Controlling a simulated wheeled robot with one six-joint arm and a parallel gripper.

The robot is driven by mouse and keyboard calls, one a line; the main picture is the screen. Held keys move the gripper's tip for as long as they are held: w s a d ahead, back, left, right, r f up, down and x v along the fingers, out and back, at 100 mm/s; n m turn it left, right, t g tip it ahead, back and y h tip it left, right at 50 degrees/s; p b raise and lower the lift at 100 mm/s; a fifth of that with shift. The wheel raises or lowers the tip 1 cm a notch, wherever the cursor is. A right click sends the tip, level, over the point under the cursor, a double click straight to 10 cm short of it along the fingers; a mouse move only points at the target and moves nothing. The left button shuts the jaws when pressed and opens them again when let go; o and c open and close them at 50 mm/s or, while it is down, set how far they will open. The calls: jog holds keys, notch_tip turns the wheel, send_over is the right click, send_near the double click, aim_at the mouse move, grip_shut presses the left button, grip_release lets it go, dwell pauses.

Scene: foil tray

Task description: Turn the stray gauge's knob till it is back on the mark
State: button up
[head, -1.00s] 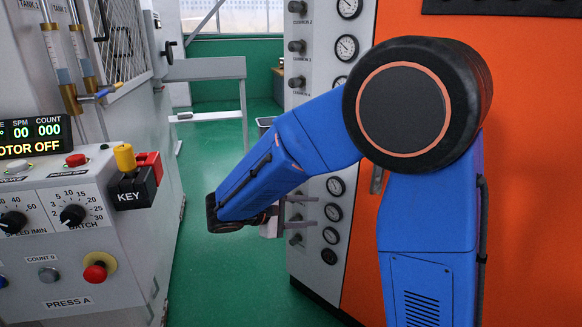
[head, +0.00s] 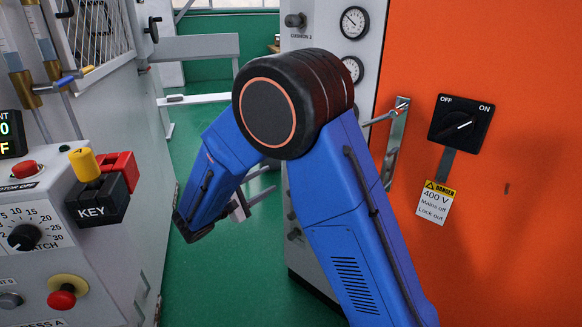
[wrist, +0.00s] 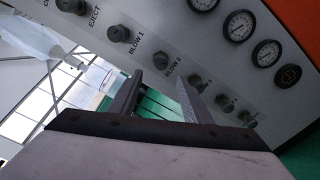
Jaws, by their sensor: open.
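My gripper (wrist: 157,92) is open in the wrist view, with nothing between its two fingers. It points toward a slanted grey panel with a row of knobs and a row of dial gauges. The knobs include one by the BLOW 1 label (wrist: 118,33), one by BLOW 2 (wrist: 162,60) and a further one (wrist: 197,80) nearest the right finger. The gauges (wrist: 239,25) (wrist: 266,53) have white faces; the end one (wrist: 290,75) looks dark. Needles and marks are too small to tell which gauge is stray. In the head view my gripper (head: 262,186) is beside the panel, whose lower part my arm hides.
At left in the head view stands a press with a KEY switch (head: 100,196) and a red button (head: 62,299). An orange cabinet (head: 520,240) with a rotary switch (head: 459,123) fills the right. Green floor (head: 215,270) lies free between them.

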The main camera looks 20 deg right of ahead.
jog(key=x, duration=1.2)
jog(key=shift+w+d, duration=0.1)
jog(key=shift+d, duration=0.25)
jog(key=c, duration=1)
